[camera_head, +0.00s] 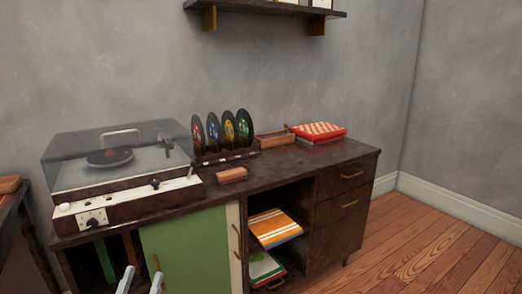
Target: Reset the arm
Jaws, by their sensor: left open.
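My left gripper (141,280) shows at the bottom edge, left of centre. Only its two pale fingertips are in view. They stand apart with nothing visible between them, in front of the green sliding door (188,250) of the dark cabinet. The rest of my left arm is out of the frame. My right gripper is not in view.
On the cabinet top (300,170) are a record player (125,170) under a clear lid, a rack of several records (228,132), a small brown block (232,174), a wooden tray (273,139) and a red patterned box (318,130). Open shelves hold sleeves (274,228). Wooden floor (430,245) is clear at right.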

